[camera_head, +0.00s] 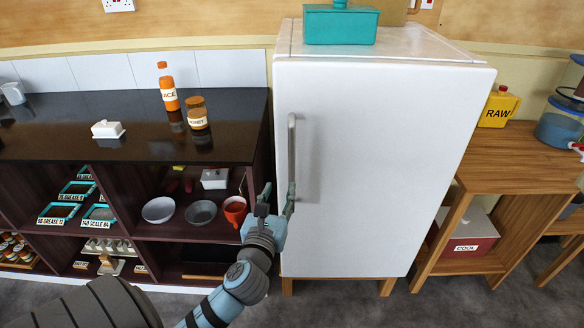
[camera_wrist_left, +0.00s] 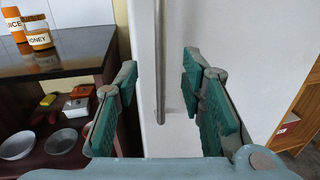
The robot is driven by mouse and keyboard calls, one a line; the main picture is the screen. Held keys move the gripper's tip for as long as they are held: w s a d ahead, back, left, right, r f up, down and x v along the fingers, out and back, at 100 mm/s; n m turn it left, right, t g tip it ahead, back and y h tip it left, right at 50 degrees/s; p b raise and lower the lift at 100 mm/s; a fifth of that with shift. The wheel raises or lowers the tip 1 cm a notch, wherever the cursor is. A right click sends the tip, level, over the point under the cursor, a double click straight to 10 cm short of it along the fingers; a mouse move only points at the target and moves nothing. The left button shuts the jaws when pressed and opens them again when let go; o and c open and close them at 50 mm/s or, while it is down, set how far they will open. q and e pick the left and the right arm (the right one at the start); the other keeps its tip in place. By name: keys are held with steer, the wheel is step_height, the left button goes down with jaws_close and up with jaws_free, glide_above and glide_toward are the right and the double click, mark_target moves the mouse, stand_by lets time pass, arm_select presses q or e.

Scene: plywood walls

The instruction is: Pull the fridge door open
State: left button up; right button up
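The white fridge (camera_head: 420,110) stands in the middle of the head view, and its door (camera_head: 350,190) looks shut. A grey vertical bar handle (camera_head: 292,150) runs along the door's left side. My left gripper (camera_head: 278,194) is at the handle's lower part, with its fingers spread. In the left wrist view the handle (camera_wrist_left: 160,70) runs between the two open green-padded fingers of my left gripper (camera_wrist_left: 158,80), with gaps on both sides. My right gripper is not in view.
A teal box (camera_head: 340,26) sits on the fridge. A dark shelf unit (camera_head: 60,150) stands close on the left, with bowls and an orange mug (camera_head: 235,211). A wooden table (camera_head: 515,160) stands on the right. Grey floor (camera_head: 430,308) lies in front.

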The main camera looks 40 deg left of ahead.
mark_target(291, 162)
arm_select(q)
steer(key=b+x, duration=0.1)
steer(key=x, duration=1.3)
steer(key=shift+b, duration=0.35)
jaws_close()
